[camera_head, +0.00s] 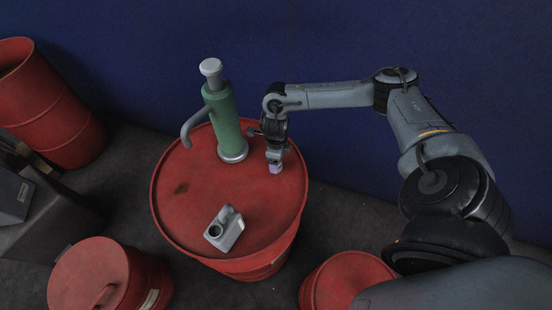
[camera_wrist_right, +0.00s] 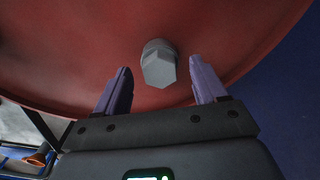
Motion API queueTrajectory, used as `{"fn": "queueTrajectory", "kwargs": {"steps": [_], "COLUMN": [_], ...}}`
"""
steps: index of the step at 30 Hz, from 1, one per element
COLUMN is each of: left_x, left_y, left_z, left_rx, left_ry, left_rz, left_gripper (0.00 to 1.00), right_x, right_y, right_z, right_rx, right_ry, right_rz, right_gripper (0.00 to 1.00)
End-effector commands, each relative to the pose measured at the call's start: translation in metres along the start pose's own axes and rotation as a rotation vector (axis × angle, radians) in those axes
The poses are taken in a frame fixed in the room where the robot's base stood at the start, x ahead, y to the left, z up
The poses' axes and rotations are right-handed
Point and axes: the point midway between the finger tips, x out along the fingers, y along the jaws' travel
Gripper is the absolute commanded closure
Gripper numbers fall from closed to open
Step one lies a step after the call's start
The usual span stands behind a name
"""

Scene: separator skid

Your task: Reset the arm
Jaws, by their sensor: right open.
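My right arm comes in from the right in the head view and bends down over a large red drum (camera_head: 180,215). My right gripper (camera_head: 275,168) is low over the right side of the drum's lid, right of a green hand pump (camera_head: 224,120). In the right wrist view the gripper (camera_wrist_right: 162,82) is open, its two purple fingers apart. A grey hexagonal plug (camera_wrist_right: 158,65) on the red surface shows between and just beyond the fingertips. I cannot tell whether the fingers touch it. My left gripper is in neither view.
A grey metal fitting (camera_head: 225,230) lies on the front of the lid. Smaller red drums stand at the front left (camera_head: 105,275) and front right (camera_head: 343,280). A tilted red drum (camera_head: 50,105) is at the far left. A blue wall (camera_head: 330,40) stands behind.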

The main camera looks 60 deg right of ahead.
Motion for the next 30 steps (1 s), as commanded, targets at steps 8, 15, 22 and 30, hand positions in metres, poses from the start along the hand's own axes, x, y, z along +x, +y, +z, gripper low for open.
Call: {"fn": "queueTrajectory", "kwargs": {"steps": [8,15,22,30], "left_x": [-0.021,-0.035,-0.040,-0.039], "left_y": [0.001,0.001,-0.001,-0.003], "left_z": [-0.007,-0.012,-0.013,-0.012], "left_rx": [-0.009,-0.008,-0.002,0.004], "left_ry": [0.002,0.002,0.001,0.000], "left_rz": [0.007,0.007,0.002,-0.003], "left_gripper": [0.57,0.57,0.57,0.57], "right_x": [-0.026,-0.045,-0.053,-0.052], "right_y": [0.000,0.000,0.000,0.000], "right_z": [0.000,0.000,0.000,0.000], "right_rx": [0.000,0.000,0.000,0.000], "right_ry": [0.000,-0.001,-0.001,0.000], "right_rz": [0.000,0.000,0.000,0.000], "right_gripper": [0.29,0.29,0.29,0.32]}}
